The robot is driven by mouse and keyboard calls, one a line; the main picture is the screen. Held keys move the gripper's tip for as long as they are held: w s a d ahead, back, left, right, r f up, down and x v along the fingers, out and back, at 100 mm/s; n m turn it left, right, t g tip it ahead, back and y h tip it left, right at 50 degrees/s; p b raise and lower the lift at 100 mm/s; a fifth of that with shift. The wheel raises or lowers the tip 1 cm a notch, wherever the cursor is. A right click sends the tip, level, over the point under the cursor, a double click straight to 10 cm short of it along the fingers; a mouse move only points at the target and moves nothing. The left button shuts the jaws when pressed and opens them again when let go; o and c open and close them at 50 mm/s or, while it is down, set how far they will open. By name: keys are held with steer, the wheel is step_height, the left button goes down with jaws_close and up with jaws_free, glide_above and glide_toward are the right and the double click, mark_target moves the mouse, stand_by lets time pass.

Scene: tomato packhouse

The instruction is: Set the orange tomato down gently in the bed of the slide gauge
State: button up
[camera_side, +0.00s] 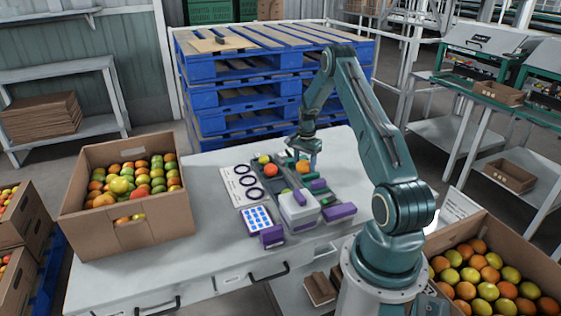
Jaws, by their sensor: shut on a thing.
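My gripper (307,160) points down over the far part of the work table. It is shut on the orange tomato (302,167), which shows partly between and beside the fingers. What looks like the slide gauge (318,195), grey-green with purple parts, lies just below and in front of my gripper. Its bed is small and partly hidden, and I cannot tell whether the tomato touches it. A red-orange tomato (271,170) and a yellow one (263,159) sit to the left of my gripper.
A white box (299,210) and a blue-and-white keypad (257,218) stand in front. A card with three dark rings (240,186) lies left. A cardboard box (88,222) of mixed tomatoes fills the table's left end. Blue pallets (245,95) are stacked behind. Table space between box and card is clear.

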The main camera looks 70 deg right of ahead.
steer(key=shift+f, duration=0.15)
steer(key=o, duration=0.8)
steer(key=shift+w, duration=0.1)
steer(key=c, duration=0.3)
steer(key=shift+r, duration=3.5)
